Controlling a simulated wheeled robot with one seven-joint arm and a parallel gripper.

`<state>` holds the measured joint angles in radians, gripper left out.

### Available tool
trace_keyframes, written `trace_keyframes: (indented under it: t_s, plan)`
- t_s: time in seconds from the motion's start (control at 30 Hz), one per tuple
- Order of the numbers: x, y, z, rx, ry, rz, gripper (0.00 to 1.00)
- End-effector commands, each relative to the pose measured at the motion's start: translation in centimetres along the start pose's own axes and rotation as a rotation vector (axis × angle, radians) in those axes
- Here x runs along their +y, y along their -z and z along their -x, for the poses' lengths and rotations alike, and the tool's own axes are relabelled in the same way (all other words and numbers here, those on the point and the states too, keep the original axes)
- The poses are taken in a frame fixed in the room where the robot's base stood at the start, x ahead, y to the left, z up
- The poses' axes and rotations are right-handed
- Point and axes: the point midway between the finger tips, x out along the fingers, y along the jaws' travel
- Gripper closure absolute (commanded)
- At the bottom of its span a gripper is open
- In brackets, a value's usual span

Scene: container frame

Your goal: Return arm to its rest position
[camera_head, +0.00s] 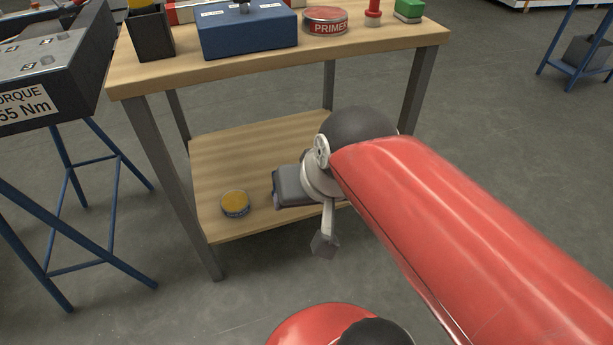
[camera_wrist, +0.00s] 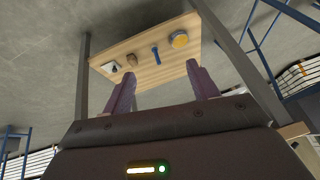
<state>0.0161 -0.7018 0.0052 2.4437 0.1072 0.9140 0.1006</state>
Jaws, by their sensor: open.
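My red arm (camera_head: 450,235) reaches from the lower right toward the workbench. My gripper (camera_wrist: 163,84) is open and empty in the wrist view, with its two fingers well apart. The arm covers the right part of that shelf. A yellow-topped tin (camera_head: 235,203) lies on the shelf to the left of the gripper, apart from it.
The wrist view shows a blue item (camera_wrist: 156,55), a brown item (camera_wrist: 131,60) and a yellow tin (camera_wrist: 180,39) on the shelf. The upper top (camera_head: 200,71) carries a blue box (camera_head: 248,35) and a primer tin (camera_head: 326,21). A blue-legged stand (camera_head: 110,150) is at left. Grey floor is open at right.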

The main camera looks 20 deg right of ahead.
Motion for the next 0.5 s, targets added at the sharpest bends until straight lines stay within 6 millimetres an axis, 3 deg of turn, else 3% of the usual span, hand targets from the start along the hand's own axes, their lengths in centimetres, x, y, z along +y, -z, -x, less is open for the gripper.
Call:
trace_keyframes:
  t_s: [0.13, 0.4, 0.5]
  plan:
    - [1.7, -1.6, -0.4, 0.01, -0.069, 0.163, 0.41]
    - [1.9, -1.6, -0.4, 0.009, -0.077, 0.179, 0.41]
    - [1.7, -1.2, 0.5, 0.009, -0.077, 0.178, 0.41]
